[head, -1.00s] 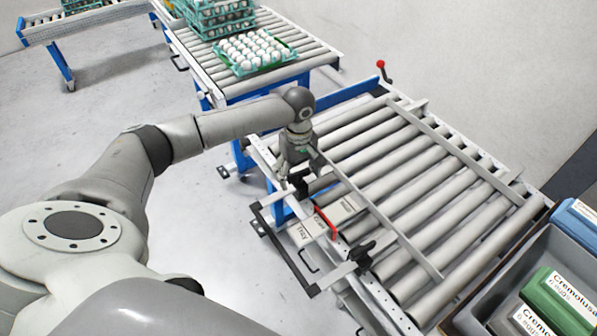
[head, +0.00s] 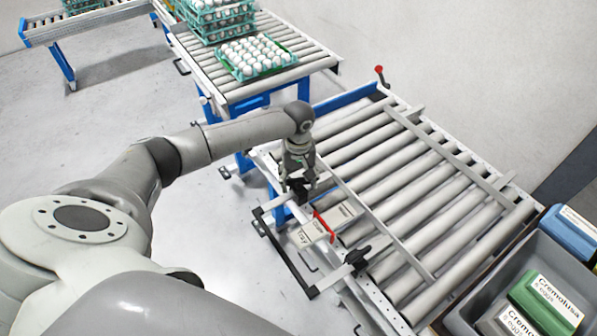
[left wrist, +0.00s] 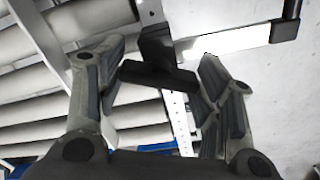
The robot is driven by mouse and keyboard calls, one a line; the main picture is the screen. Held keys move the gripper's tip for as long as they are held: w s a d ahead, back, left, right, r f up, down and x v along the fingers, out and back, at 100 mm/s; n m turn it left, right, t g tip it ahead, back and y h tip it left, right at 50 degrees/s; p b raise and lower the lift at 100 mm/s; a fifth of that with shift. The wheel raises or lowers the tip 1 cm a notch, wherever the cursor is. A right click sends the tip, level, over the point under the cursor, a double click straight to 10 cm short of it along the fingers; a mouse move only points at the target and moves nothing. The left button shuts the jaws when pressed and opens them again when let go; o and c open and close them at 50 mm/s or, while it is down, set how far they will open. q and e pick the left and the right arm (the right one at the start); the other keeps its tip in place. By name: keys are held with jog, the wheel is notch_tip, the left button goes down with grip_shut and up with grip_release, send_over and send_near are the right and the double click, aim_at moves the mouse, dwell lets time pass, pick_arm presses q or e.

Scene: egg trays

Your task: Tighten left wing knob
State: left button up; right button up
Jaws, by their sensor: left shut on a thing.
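The left wing knob (head: 296,187) is black and sits on the near-left rail of the roller conveyor, partly hidden by my left gripper (head: 299,176). In the left wrist view the knob (left wrist: 157,76) shows as a dark bar with a stem, lying between the two fingers. My left gripper (left wrist: 160,56) is shut on it, one finger at each end. A second black wing knob (head: 357,257) stands on the same side, nearer the bottom, untouched. My right gripper is not in view.
A black-ended guide bracket (head: 286,256) juts out beside the conveyor. A red handle (head: 324,225) and paper labels lie between the knobs. The roller conveyor (head: 400,165) carries no trays. A grey crate (head: 462,318) with egg cartons stands at lower right.

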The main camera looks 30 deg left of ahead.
aim_at(299, 178)
pick_arm(q)
jog(key=m+p, duration=0.2)
jog(key=m, duration=0.1)
jog(key=shift+s+r, duration=0.1)
jog(key=shift+r, duration=0.1)
jog(key=m+p, duration=0.2)
jog(key=m, duration=0.1)
jog(key=shift+m, duration=0.3)
jog(key=m+p, duration=0.1)
jog(key=m, duration=0.2)
jog(key=shift+f+p, duration=0.15)
jog(key=shift+p, duration=0.25)
jog(key=shift+m+p, duration=0.3)
jog(key=shift+m, duration=1.3)
jog(key=o, duration=1)
notch_tip(299, 178, up, 12)
